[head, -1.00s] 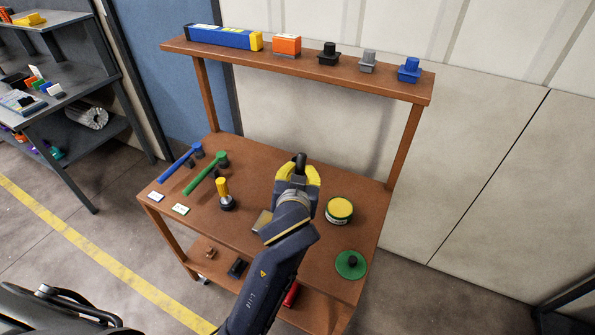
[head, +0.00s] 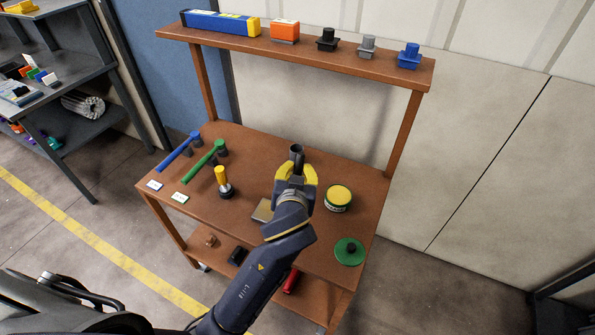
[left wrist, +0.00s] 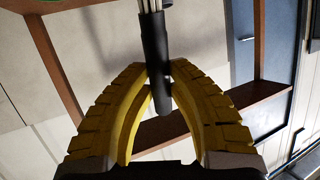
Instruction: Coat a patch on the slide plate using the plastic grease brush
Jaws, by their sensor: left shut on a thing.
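My left gripper (head: 296,172) is shut on a dark, slim, cylindrical thing (head: 297,151) above the middle of the brown bench. In the left wrist view the yellow fingers (left wrist: 160,85) pinch this dark handle (left wrist: 155,50), with thin pale rods at its top edge. I cannot tell whether it is the plastic grease brush. A small tan-grey plate (head: 262,211), possibly the slide plate, lies left of my forearm, partly hidden by it. An open tin with a yellow top (head: 338,197) stands just right of the gripper. My right gripper is not in view.
A green disc with a black knob (head: 349,251) lies at the bench's right. Blue (head: 178,153) and green (head: 203,161) long-handled tools and a yellow-handled tool (head: 221,181) are at left. An upper shelf (head: 300,51) with several items spans the back.

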